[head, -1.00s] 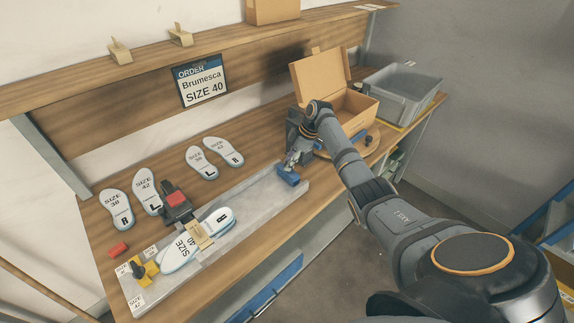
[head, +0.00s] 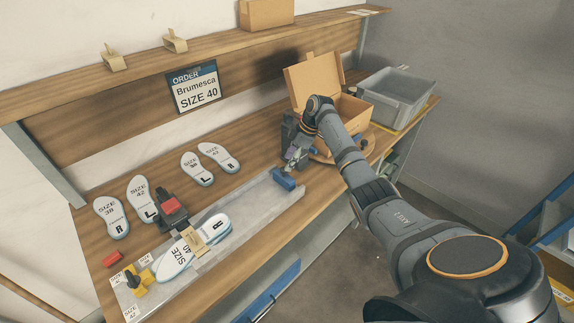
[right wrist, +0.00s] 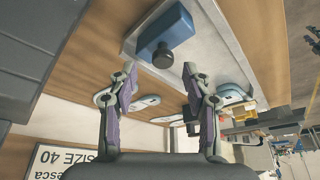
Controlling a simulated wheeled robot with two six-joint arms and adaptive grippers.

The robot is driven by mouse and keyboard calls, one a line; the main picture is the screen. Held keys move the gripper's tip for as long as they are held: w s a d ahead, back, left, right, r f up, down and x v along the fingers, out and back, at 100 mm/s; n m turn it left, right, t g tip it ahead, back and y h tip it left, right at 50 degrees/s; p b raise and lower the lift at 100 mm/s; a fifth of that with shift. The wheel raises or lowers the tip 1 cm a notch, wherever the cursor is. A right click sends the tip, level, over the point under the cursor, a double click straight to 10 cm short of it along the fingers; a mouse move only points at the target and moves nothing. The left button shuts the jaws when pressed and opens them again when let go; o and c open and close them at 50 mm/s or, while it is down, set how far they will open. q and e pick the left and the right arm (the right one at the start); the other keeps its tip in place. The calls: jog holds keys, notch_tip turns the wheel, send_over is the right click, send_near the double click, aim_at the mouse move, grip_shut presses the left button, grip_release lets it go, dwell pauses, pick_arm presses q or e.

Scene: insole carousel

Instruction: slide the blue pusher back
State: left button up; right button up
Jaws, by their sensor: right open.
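The blue pusher (head: 284,180) sits at the far right end of the grey track (head: 256,203) on the bench. In the right wrist view the pusher (right wrist: 167,32) is a blue block with a black round knob (right wrist: 163,57) on it. My right gripper (head: 294,158) is just behind the pusher in the head view. In the right wrist view my right gripper (right wrist: 160,86) is open and empty, with the knob ahead of the gap between its fingers and apart from them. My left gripper is not in view.
Insoles marked size 40 (head: 182,254) lie at the near left of the track under a tan clamp (head: 195,241). Other insoles (head: 112,217) lie behind it. An open cardboard box (head: 351,108) and a grey bin (head: 397,97) stand at the right. The track's middle is clear.

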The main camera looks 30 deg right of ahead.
jog(key=v, duration=0.8)
jog(key=shift+d+r, duration=0.25)
jog(key=shift+r, duration=0.1)
jog(key=shift+s+f, duration=0.1)
jog(key=shift+s, duration=0.1)
